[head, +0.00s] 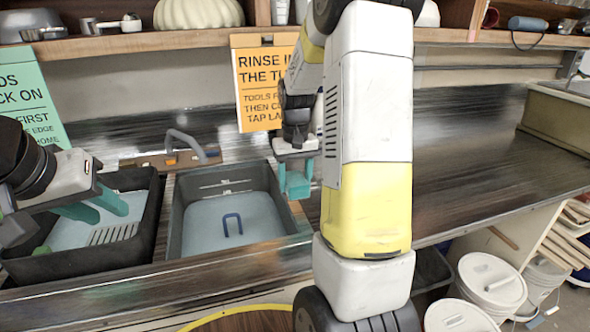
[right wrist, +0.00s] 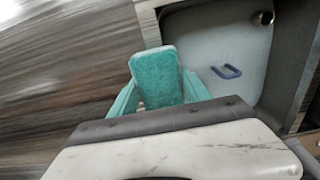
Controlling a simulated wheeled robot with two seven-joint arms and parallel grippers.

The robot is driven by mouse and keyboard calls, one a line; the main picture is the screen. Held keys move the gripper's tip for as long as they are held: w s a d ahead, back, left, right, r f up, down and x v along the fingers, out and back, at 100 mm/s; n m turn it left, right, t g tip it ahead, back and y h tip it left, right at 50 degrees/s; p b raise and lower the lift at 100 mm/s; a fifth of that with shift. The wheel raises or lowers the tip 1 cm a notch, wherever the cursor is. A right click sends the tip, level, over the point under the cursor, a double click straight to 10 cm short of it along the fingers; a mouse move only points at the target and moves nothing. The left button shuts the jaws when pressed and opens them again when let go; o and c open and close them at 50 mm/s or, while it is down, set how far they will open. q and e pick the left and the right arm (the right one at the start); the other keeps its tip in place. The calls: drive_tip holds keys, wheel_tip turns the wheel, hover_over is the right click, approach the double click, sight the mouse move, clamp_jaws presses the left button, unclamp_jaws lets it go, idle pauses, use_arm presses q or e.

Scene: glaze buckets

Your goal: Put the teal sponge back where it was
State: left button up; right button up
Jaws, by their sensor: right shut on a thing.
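The teal sponge (right wrist: 158,78) is a flat block with a pale edge, upright between the teal fingers of my right gripper (right wrist: 160,95) in the right wrist view. In the head view my right gripper (head: 295,182) is shut on it, above the right rim of the grey basin (head: 178,215). There the sponge is hard to tell from the like-coloured fingers. My left gripper (head: 112,211) has its teal fingers apart and empty, over the dark tub (head: 152,222) at the left.
Both basins hold pale water. A blue loop (head: 232,224) lies in the grey basin, and a slotted grey piece (head: 113,233) in the dark tub. A tap (head: 185,145) stands behind them. The counter (head: 470,150) to the right is clear. White lidded buckets (head: 492,280) stand below.

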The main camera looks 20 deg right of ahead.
drive_tip(key=w+d, duration=0.2)
drive_tip(key=w, duration=0.2)
drive_tip(key=w+d+f, duration=0.1)
drive_tip(key=w+d, duration=0.2)
drive_tip(key=w, duration=0.2)
drive_tip(key=w+d, duration=0.2)
drive_tip(key=w, duration=0.2)
drive_tip(key=shift+w+d+f, duration=0.2)
drive_tip(key=shift+w+f, duration=0.1)
drive_tip(key=shift+f, duration=1.7)
drive_tip(key=shift+f, duration=0.15)
drive_tip(key=o, duration=1.2)
